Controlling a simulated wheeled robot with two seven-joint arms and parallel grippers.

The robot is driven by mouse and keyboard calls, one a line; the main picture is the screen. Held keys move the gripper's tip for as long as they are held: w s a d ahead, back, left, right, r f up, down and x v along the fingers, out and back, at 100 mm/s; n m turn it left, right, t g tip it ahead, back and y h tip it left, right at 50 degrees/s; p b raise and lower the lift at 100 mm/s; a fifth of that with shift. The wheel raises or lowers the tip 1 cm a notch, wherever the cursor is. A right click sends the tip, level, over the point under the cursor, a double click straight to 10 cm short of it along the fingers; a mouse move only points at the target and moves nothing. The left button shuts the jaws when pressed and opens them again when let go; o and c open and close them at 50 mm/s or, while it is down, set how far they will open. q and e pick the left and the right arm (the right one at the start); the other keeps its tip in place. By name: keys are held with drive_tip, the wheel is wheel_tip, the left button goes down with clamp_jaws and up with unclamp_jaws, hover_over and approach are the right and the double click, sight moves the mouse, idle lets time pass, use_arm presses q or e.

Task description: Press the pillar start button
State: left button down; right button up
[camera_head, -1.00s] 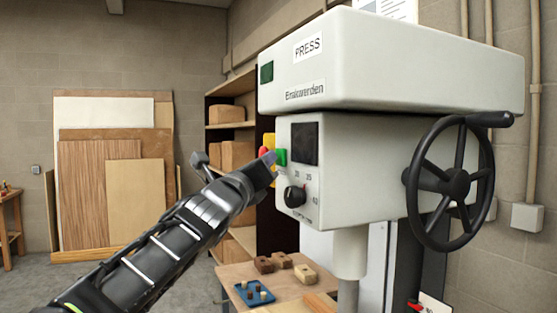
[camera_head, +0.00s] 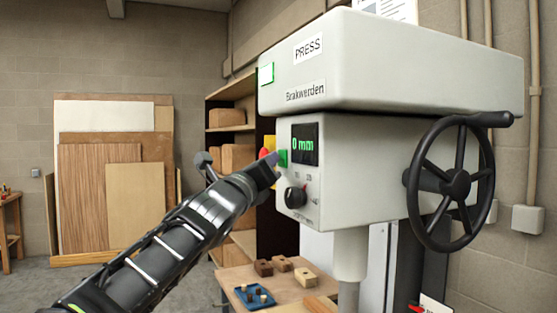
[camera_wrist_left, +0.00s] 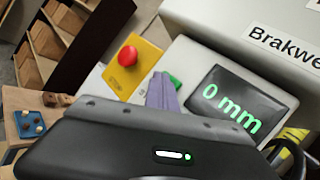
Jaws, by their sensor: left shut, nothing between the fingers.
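The green start button (camera_head: 282,158) sits on the front of the grey-white press head (camera_head: 350,150), left of the display (camera_head: 305,144), which reads "0 mm" in green. My left gripper (camera_head: 272,158) is shut and empty, its tips at the button. In the left wrist view, the shut fingers (camera_wrist_left: 161,92) partly cover the green button (camera_wrist_left: 174,80). Whether they touch it I cannot tell for sure. The display (camera_wrist_left: 232,100) is lit there too. My right gripper is not in view.
A red emergency button on a yellow plate (camera_wrist_left: 133,68) is close left of the fingers. A black knob (camera_head: 295,196) is below the display and a handwheel (camera_head: 448,183) at right. A wooden table (camera_head: 232,274) with blocks and a blue tray (camera_head: 243,300) stands below.

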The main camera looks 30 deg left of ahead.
use_arm(q)
drive_tip(key=shift+s+a+p, duration=0.45)
drive_tip(key=shift+s+p, duration=0.25)
drive_tip(key=shift+p, duration=0.05)
drive_tip(key=s+a+p, duration=0.1)
drive_tip(key=s, duration=0.1)
drive_tip(key=s+a+p, duration=0.2)
drive_tip(key=shift+s, duration=0.1)
idle(0.3)
idle(0.6)
